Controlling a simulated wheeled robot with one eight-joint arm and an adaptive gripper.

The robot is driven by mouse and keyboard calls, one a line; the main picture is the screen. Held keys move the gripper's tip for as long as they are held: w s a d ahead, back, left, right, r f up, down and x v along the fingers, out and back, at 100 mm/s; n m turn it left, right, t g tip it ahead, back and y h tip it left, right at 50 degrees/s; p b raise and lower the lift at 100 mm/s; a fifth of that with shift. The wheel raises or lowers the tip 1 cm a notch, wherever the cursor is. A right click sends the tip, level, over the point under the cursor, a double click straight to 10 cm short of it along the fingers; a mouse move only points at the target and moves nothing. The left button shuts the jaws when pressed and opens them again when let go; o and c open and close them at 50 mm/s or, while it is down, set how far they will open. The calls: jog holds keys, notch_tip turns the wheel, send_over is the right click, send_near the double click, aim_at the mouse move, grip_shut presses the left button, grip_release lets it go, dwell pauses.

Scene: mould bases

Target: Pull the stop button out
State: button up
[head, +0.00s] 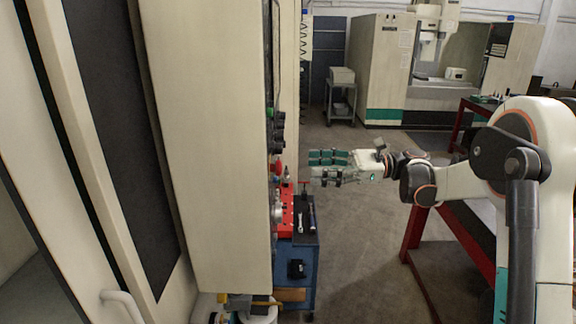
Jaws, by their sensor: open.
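A small red part (277,166), which looks like the stop button, shows edge-on at the right edge of the cream machine panel (210,140). Its face is turned away and I cannot tell whether it is pressed in. My gripper (313,167) is to the right of it, with its fingers pointing left towards the panel edge. The fingers are open and nothing shows between them. A gap shows in the picture between the fingertips and the red part.
Black knobs (279,119) stick out above the red part. Below stands a blue tool cart (300,262) with a red holder (287,213) and tools on its dark top. A red-legged table (418,228) stands at the right. Open floor (365,260) lies between.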

aim_at(275, 168)
jog(key=a, duration=0.8)
jog(key=shift+p, duration=0.35)
jog(key=shift+a, duration=0.1)
